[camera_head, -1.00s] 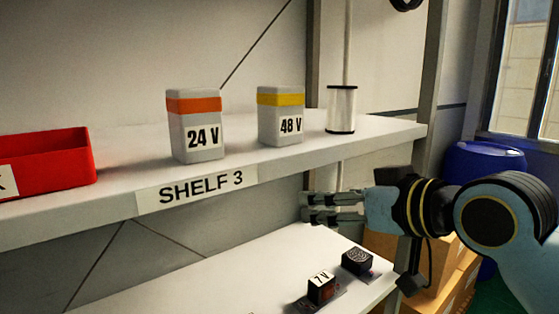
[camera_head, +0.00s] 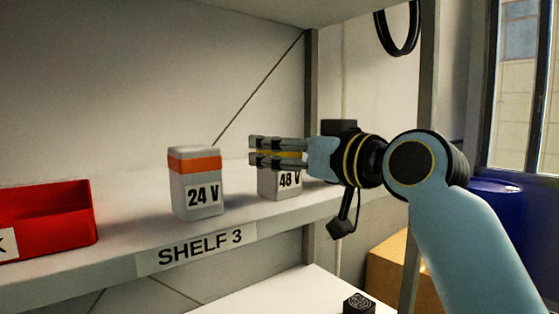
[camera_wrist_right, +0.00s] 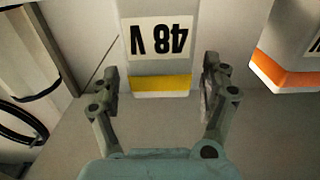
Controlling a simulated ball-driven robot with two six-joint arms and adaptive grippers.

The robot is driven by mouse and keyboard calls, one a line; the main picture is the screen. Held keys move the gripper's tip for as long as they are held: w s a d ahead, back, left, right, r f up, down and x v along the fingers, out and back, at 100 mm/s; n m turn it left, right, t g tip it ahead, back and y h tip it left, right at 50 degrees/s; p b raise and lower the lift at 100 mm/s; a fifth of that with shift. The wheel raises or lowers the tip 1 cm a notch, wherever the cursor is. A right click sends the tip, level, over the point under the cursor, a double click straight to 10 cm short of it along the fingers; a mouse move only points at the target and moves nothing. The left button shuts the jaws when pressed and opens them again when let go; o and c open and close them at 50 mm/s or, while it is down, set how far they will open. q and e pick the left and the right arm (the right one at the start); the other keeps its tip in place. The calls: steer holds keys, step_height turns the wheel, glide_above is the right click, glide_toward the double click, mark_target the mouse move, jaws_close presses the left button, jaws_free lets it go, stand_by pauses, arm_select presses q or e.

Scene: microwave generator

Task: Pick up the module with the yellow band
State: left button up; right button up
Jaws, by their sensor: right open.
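The module with the yellow band (camera_head: 280,187) is a grey block labelled 48 V, upright on the shelf. In the head view my right gripper (camera_head: 252,152) is in front of its upper part and hides most of the yellow band. In the right wrist view the module (camera_wrist_right: 160,60) appears upside down, with its yellow band in the gap between the two open fingers of my right gripper (camera_wrist_right: 160,85). There is a gap between each finger and the module. My left gripper is not in view.
A grey module with an orange band (camera_head: 196,184), labelled 24 V, stands to the left on the shelf (camera_head: 120,262). A red bin (camera_head: 48,218) is at the far left. A blue barrel (camera_head: 495,218) and cardboard box (camera_head: 388,262) are at the lower right.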

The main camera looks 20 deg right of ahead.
steer(key=shift+x, duration=0.95)
steer(key=shift+s, duration=0.15)
steer(key=shift+c, duration=0.7)
steer(key=c, duration=1.3)
